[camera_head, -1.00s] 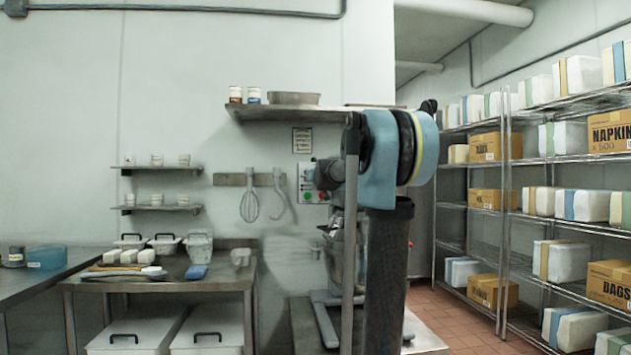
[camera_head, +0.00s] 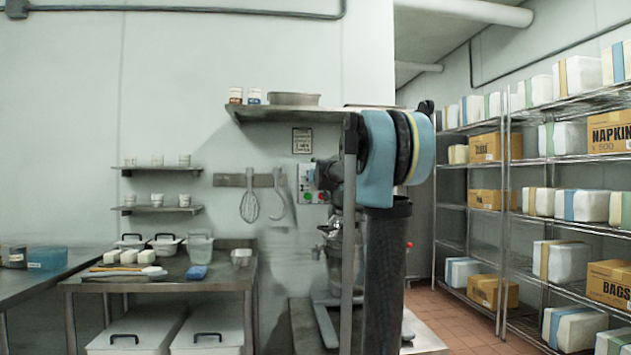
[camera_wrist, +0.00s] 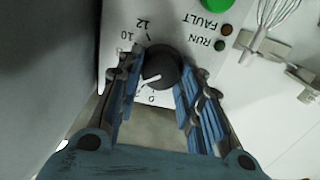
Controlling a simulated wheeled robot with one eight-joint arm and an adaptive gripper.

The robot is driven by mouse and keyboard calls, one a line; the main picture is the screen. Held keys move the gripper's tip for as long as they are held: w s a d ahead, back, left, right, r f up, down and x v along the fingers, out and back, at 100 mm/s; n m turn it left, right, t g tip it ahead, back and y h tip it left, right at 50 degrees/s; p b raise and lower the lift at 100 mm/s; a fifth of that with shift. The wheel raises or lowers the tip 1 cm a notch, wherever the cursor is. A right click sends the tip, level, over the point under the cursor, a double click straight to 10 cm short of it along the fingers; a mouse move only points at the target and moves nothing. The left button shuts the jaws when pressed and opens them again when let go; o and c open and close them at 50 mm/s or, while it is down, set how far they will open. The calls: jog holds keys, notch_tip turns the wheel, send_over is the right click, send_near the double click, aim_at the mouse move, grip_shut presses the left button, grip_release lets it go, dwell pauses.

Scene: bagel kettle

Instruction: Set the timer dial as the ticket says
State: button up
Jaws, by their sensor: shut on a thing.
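The black timer dial (camera_wrist: 161,66) sits on a pale control panel (camera_wrist: 190,22) in the wrist view, with the panel's lettering upside down. Marks 10 and 12 show at its upper left and a 0 below it. A white pointer line on the dial slants to the lower left. My gripper (camera_wrist: 160,78) has its blue ribbed fingers on both sides of the dial and is shut on it. No ticket can be read.
A small framed notice (camera_head: 302,140) hangs above the panel, too small to read. A whisk (camera_head: 249,200) and a hook (camera_head: 280,198) hang on a wall rack left of the panel. A wall shelf (camera_head: 290,112) is above. A steel table (camera_head: 225,272) stands at left.

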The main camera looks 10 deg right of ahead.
jog(key=shift+w+r+n, duration=0.1)
jog(key=shift+n, duration=0.3)
jog(key=o, duration=1.1)
jog(key=shift+w, duration=0.15)
jog(key=shift+c, duration=0.2)
jog(key=s, duration=1.2)
jog(key=shift+f, duration=0.2)
